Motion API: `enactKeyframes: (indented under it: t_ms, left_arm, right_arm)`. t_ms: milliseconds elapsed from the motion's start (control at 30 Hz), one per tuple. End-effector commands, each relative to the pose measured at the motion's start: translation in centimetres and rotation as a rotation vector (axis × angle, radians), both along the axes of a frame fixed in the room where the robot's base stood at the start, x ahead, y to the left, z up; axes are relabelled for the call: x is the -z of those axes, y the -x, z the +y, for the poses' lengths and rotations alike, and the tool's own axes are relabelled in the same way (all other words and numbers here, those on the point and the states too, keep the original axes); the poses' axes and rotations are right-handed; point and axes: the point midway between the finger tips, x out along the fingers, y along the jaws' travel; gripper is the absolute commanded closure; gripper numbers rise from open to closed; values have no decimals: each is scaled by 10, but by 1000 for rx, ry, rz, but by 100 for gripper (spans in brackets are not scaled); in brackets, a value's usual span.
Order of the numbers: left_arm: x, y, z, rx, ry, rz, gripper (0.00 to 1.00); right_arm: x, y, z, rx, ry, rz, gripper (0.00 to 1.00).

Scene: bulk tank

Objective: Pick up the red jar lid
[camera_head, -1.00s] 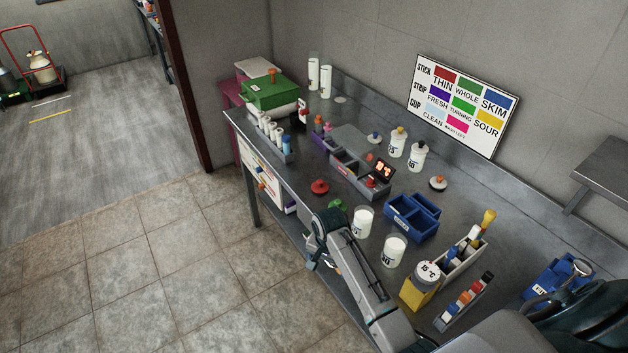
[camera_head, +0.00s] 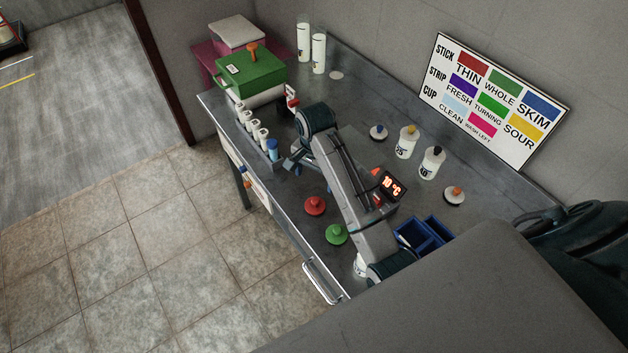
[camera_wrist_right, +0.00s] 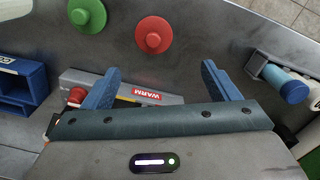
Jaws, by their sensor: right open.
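The red jar lid (camera_head: 315,205), a round disc with a knob, lies flat on the metal bench near its front edge. It also shows in the right wrist view (camera_wrist_right: 153,35), just beyond the open fingers and roughly centred between them. My right gripper (camera_head: 292,165) is over the bench, farther along it than the lid and apart from it. In the right wrist view its two blue fingers (camera_wrist_right: 160,72) are spread wide with nothing held between them. My left gripper is not in view.
A green lid (camera_head: 337,234) lies close to the red one. A grey box marked WARM (camera_wrist_right: 140,90) is below the fingers. A rack of bottles with a blue bottle (camera_wrist_right: 293,92) stands to the side. A blue divided bin (camera_head: 436,232) is partly hidden by my arm.

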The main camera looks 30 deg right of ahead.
Motion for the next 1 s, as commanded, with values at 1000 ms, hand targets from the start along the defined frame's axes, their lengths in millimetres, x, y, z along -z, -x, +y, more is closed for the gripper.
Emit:
enactKeyframes:
  t_ms: [1000]
  left_arm:
    - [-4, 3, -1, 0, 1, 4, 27]
  right_arm:
    - [103, 6, 2, 0, -1, 3, 18]
